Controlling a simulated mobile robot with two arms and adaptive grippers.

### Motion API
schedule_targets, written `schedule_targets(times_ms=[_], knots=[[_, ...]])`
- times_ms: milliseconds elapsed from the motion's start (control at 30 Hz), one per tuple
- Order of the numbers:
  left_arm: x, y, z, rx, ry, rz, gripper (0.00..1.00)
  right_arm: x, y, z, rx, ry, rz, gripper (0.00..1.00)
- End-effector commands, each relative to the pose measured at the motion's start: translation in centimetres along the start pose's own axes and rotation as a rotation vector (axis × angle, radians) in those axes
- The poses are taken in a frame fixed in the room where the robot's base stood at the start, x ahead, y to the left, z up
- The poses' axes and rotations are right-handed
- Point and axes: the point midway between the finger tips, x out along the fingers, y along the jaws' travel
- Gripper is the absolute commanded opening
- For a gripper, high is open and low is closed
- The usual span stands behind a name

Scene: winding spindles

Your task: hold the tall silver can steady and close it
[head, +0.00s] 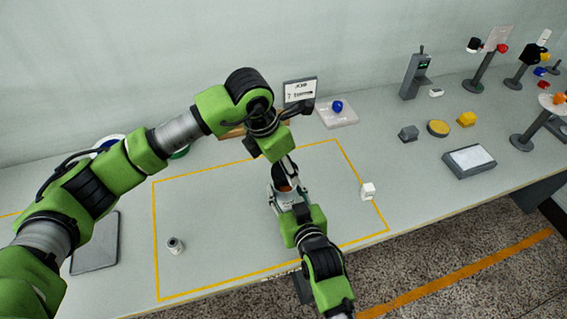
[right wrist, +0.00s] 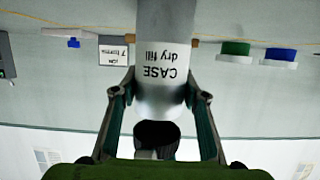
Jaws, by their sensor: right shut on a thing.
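The tall silver can (right wrist: 163,90) fills the middle of the right wrist view, its label "CASE dry fill" upside down in that picture. Its near end shows a dark round area (right wrist: 157,131); whether this is an open mouth is unclear. My right gripper (right wrist: 160,96) is shut on the can, one finger on each side. No separate lid is clearly visible.
A sign (head: 300,90) and a pale tray with a blue ball (head: 337,106) are behind. Grey and yellow blocks (head: 466,118) and stands are right. The outline's left half is mostly clear.

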Motion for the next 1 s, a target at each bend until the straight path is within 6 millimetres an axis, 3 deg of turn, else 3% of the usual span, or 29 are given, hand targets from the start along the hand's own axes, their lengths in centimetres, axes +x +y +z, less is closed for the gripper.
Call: schedule_targets(times_ms=[367, 700, 1000], knots=[[0.0, 0.0, 0.0, 0.000, 0.000, 0.000, 0.33, 0.0, 0.0, 0.1, 0.000, -0.001, 0.000, 0.02], [1.5, 0.0, -0.4, 0.002, -0.001, 0.001, 0.33, 0.0, 0.0, 0.1, 0.000, -0.002, 0.000, 0.02], [1.6, 0.0, -0.4, 0.003, -0.001, 0.001, 0.33, 0.0, 0.0, 0.1, 0.000, -0.002, 0.000, 0.02]])
